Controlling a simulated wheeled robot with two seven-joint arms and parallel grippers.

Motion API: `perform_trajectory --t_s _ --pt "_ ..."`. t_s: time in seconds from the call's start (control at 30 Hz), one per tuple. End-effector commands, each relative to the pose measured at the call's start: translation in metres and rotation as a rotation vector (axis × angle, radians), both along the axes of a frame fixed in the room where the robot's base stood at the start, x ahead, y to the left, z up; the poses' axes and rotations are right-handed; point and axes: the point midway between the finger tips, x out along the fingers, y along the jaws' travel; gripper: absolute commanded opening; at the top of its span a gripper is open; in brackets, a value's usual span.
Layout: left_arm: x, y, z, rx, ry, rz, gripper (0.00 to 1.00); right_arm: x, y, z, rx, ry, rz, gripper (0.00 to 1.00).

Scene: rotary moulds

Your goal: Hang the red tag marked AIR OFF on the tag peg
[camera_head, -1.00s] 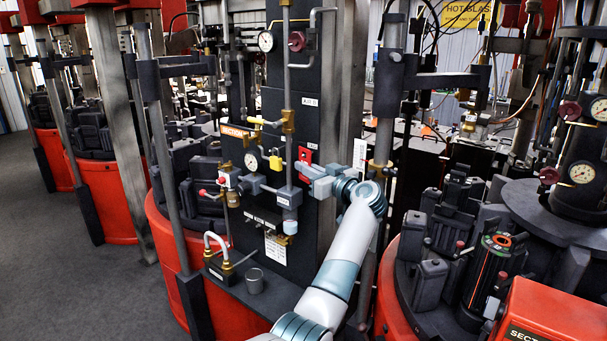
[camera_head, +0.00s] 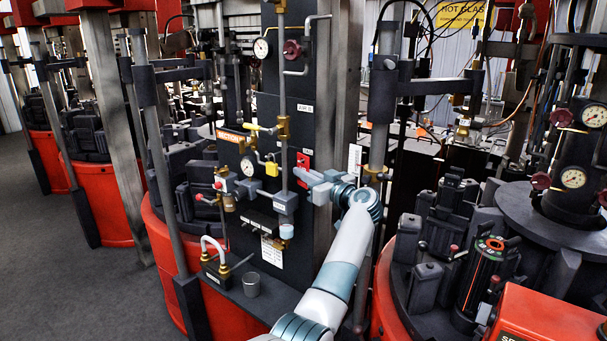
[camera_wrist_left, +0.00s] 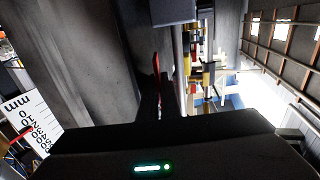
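The red tag (camera_head: 303,161) shows at the right edge of the dark panel, upright, just above the tip of my left gripper; its lettering is too small to read. My left gripper (camera_head: 306,180) reaches toward the panel from the right. I cannot tell whether its fingers touch the tag or are shut on it. In the left wrist view a thin red strip (camera_wrist_left: 156,75), seen almost edge-on, stands beyond the dark gripper body. I cannot make out the tag peg; the fingers may hide it. My right gripper is out of view.
The dark panel (camera_head: 270,100) carries pipes, gauges, valves and a yellow padlock (camera_head: 271,169). A white scale strip (camera_head: 355,158) is right of my gripper. A red box (camera_head: 545,318) is at lower right.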

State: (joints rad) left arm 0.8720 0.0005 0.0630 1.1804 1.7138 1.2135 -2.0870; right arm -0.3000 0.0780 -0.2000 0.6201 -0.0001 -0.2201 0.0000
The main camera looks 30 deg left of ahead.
Motion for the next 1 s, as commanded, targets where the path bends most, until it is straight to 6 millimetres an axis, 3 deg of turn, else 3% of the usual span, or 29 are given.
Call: perform_trajectory --t_s 0.2,0.3,0.33,1.0 --pt "0.0 -0.0001 0.0002 0.0 0.0 0.0 0.0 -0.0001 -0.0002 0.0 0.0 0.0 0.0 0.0" --pt "0.0002 -0.0002 0.0004 0.001 0.0 -0.001 0.22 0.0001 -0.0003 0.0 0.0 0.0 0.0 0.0" --pt "0.0003 -0.0002 0.0005 0.001 0.0 -0.001 0.25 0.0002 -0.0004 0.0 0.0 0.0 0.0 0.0" --pt "0.0009 -0.0065 0.0038 0.004 -0.007 -0.009 0.25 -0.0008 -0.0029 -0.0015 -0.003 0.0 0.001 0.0"
